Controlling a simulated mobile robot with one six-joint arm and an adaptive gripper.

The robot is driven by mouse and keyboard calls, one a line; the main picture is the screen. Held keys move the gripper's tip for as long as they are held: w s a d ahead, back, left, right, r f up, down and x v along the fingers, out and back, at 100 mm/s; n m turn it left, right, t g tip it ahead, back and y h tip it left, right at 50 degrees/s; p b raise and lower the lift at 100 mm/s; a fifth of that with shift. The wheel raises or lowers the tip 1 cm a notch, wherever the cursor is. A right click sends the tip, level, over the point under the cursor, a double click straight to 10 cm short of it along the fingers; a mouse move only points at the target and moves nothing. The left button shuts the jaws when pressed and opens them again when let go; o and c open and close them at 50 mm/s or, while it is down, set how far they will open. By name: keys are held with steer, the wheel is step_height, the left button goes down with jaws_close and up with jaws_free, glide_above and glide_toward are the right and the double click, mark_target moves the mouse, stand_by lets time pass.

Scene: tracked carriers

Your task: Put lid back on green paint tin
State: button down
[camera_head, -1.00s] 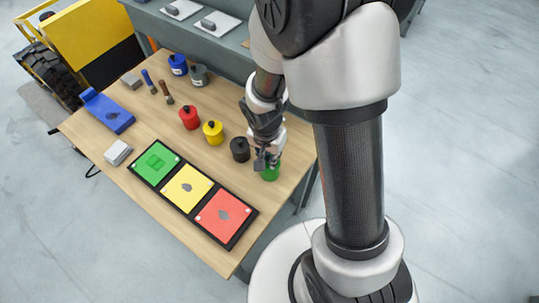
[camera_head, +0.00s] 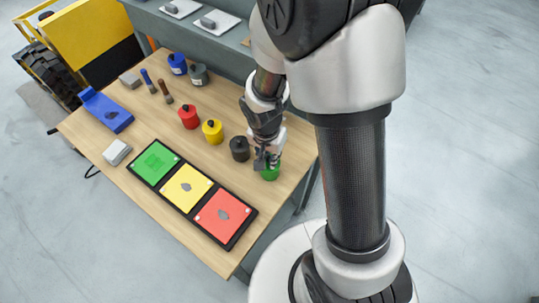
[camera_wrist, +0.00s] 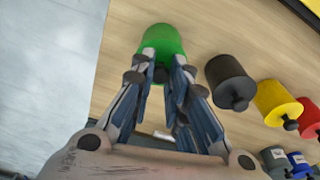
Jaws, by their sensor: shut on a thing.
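The green paint tin (camera_head: 271,174) stands near the right edge of the wooden table, partly hidden by my gripper (camera_head: 266,161). In the wrist view the green tin (camera_wrist: 162,38) lies just beyond my fingertips (camera_wrist: 161,66). The fingers are close together around a small dark knob (camera_wrist: 161,74) at the tin's near end. The fingers hide much of this end, so I cannot tell whether the lid is fully seated on the tin.
A black tin (camera_head: 240,148) stands close left of the green one, then a yellow tin (camera_head: 213,132) and a red tin (camera_head: 188,116). A tray with green, yellow and red panels (camera_head: 190,187) lies in front. A blue object (camera_head: 107,111) lies far left.

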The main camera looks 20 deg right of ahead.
stand_by(0.4)
steer(key=c, duration=1.5)
jaws_free()
steer(key=shift+o, duration=0.2)
steer(key=o, duration=0.5)
steer(key=shift+r+p, duration=2.5)
steer(key=shift+r, duration=1.05)
steer(key=shift+c, duration=0.5)
